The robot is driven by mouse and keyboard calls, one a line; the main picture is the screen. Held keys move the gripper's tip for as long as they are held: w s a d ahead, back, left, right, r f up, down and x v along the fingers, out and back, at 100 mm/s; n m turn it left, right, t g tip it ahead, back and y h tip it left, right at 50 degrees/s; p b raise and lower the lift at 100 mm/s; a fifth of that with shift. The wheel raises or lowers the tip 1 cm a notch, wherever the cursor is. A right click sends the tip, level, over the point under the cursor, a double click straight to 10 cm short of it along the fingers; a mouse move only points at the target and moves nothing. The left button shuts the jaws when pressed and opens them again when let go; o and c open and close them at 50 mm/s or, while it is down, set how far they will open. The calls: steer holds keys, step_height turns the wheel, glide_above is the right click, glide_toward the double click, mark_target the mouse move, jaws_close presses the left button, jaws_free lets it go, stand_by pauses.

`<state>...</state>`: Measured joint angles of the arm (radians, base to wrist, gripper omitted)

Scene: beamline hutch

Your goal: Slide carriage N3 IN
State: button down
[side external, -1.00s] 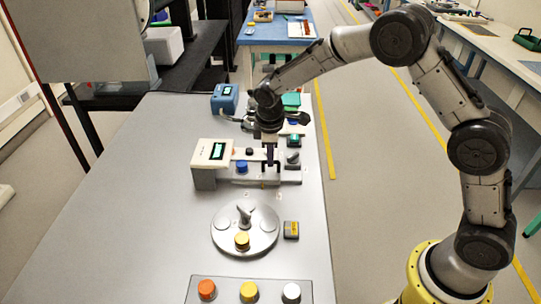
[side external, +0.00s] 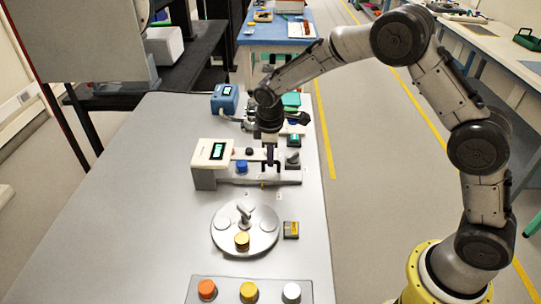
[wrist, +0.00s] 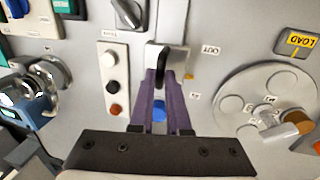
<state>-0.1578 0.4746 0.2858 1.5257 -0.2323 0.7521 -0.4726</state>
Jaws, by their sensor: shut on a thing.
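The slide unit (side external: 207,182) is a long grey rail block with a white display box (side external: 213,152) at its left end. My gripper (side external: 270,165) points down over the rail's right part. In the wrist view, my gripper's purple fingers (wrist: 167,75) are closed on a dark carriage handle (wrist: 165,56). The fingers hide part of the handle. A blue knob (side external: 241,166) sits on the unit left of my gripper; it also shows between the fingers in the wrist view (wrist: 159,112). An OUT label (wrist: 210,49) lies beside the rail. I cannot read the carriage's own label.
A panel with orange, yellow and white knobs (side external: 270,291) is at the front edge. A dark rotary knob (side external: 292,158) is close right of my gripper. The table's left is clear.

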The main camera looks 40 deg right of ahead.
mark_target(254, 172)
steer(key=shift+w+a+r, duration=0.1)
steer(key=shift+w+a, duration=1.6)
steer(key=shift+w, duration=0.05)
steer(key=c, duration=0.9)
jaws_free()
steer(key=r, duration=0.4)
steer(key=s+a+r, duration=0.1)
steer(key=r, duration=0.4)
steer(key=s+a+r, duration=0.1)
steer(key=r, duration=0.3)
steer(key=shift+r, duration=0.25)
steer(key=shift+d, duration=0.15)
